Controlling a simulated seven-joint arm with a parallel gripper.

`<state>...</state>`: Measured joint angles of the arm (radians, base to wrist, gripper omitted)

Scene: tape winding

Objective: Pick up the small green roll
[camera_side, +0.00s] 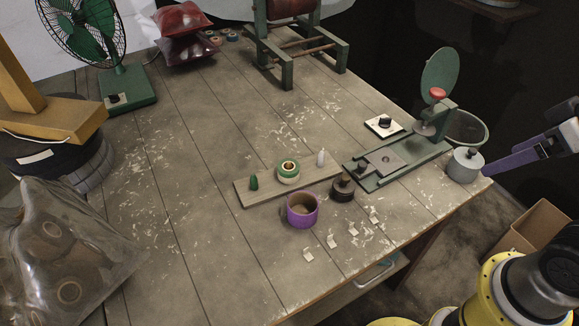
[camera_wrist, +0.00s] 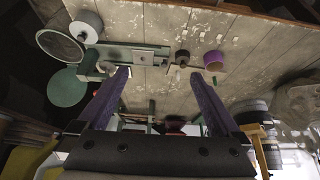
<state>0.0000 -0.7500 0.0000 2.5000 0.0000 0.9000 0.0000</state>
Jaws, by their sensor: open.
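The small green roll (camera_side: 288,170), green on top with a pale lower part and a hole in the middle, sits on a narrow wooden board (camera_side: 267,189) in the side view. On that board, a dark green cone-shaped piece (camera_side: 253,183) is to its left and a small white bottle (camera_side: 321,158) to its right. My gripper (camera_side: 530,138) is at the right edge of the side view, far from the roll and empty. In the wrist view its two purple fingers (camera_wrist: 160,75) are spread wide. I cannot make out the green roll there; the right finger may cover it.
A purple ring (camera_side: 302,211) and a dark round piece (camera_side: 343,189) stand in front of the board. A green tape-winding stand (camera_side: 398,160) and grey roll (camera_side: 465,165) are to the right. Small paper pieces (camera_side: 331,241) lie near the front edge. The table's left middle is clear.

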